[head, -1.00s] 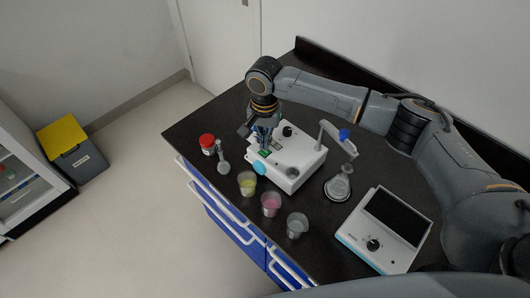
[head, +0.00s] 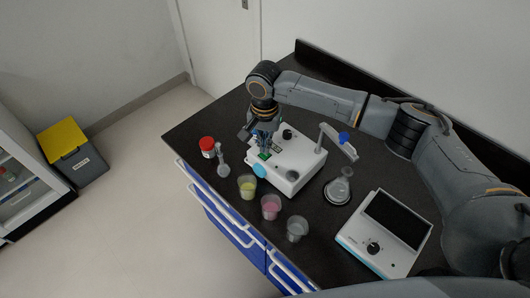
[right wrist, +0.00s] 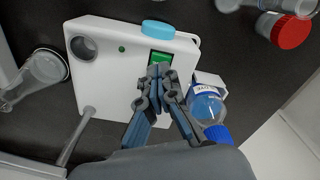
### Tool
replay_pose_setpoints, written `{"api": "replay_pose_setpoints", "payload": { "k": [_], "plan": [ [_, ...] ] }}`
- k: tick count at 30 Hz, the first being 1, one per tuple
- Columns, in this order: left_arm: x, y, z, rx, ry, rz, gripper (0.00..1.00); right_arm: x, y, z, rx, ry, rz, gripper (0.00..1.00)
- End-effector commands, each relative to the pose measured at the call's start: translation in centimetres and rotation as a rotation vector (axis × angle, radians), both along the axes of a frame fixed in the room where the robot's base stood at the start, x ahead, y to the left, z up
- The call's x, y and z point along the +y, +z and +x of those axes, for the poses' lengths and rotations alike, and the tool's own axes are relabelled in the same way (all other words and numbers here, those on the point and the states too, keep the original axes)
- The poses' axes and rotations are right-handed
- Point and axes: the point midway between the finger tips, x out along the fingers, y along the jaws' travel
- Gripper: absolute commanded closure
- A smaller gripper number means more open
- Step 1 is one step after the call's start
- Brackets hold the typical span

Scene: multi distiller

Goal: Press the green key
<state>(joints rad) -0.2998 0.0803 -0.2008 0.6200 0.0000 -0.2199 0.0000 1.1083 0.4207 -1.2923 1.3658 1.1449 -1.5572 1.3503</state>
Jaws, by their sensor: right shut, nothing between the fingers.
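The green key (head: 265,156) is on top of a white device (head: 293,177) on the dark bench. In the right wrist view the green key (right wrist: 159,58) shows as a green rectangle, partly hidden by my fingertips. My right gripper (head: 264,150) points down over the device, fingers shut and empty. In the right wrist view its fingertips (right wrist: 159,70) overlap the lower part of the key. I cannot tell whether they touch it. My left gripper is not in view.
A cyan knob (head: 260,170) sits on the device's near side. A red-capped jar (head: 207,143), several beakers with a yellow one (head: 248,187), a flask (head: 338,189) and a display unit (head: 384,233) stand around. A blue-capped bottle (right wrist: 207,108) is beside the gripper.

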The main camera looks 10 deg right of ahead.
Motion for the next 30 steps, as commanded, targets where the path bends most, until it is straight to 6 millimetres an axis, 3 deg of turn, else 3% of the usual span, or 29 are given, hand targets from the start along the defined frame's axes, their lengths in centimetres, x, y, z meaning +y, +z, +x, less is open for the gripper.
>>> {"api": "replay_pose_setpoints", "payload": {
  "k": [30],
  "plan": [
    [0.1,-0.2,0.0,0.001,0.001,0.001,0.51,0.0,-1.1,0.0,0.001,0.0,0.0,1.0]
  ]
}}
